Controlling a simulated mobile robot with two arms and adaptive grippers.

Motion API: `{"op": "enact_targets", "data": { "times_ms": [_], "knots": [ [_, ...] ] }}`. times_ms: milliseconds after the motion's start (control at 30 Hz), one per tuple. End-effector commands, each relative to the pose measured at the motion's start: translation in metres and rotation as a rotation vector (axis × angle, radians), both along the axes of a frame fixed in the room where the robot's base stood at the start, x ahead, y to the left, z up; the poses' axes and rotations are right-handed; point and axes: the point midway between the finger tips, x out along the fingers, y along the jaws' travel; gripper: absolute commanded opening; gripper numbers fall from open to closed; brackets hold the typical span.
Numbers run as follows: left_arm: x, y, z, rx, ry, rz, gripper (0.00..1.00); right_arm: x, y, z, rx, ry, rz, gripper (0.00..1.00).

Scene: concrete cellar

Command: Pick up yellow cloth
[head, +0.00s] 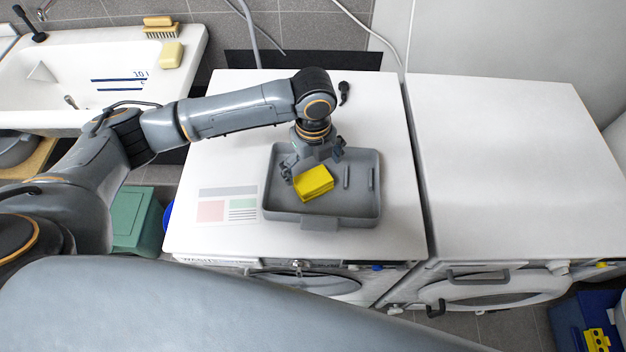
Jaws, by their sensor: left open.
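The yellow cloth (314,183) is a small folded stack. It lies in the left middle part of a grey tray (288,213) on top of the left white washing machine. My left gripper (313,168) reaches down into the tray from above, with its fingers apart at the upper side of the cloth. One finger is by the cloth's left side and the other is above its upper right. I cannot tell whether they touch it. My right gripper is not in view.
The tray has raised walls and two small grey bars (346,177) to the right of the cloth. A second white machine (510,170) on the right has a clear top. A white sink (60,75) with a brush (161,30) and soap (171,55) stands at upper left.

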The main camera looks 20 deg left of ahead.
Motion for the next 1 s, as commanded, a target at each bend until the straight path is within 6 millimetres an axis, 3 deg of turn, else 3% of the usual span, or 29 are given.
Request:
{"op": "enact_targets", "data": {
  "times_ms": [100,200,400,667,900,1000],
  "knots": [
    [-0.001,0.0,-0.008,0.001,0.004,0.0,1.0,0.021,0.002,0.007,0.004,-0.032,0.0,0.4],
    [-0.001,0.0,-0.023,0.001,0.005,0.001,1.0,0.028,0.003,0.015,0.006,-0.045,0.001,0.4],
    [-0.001,0.001,-0.049,0.001,0.002,0.0,1.0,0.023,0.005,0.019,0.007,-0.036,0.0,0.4],
    [0.0,0.001,-0.053,0.0,-0.001,-0.001,1.0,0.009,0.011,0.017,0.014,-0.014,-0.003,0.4],
    [-0.001,0.001,-0.053,0.001,-0.001,-0.001,0.53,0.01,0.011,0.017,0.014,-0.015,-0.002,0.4],
    [-0.001,0.001,-0.053,0.001,-0.001,-0.001,0.48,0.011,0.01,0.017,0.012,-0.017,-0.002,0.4]
  ]
}}
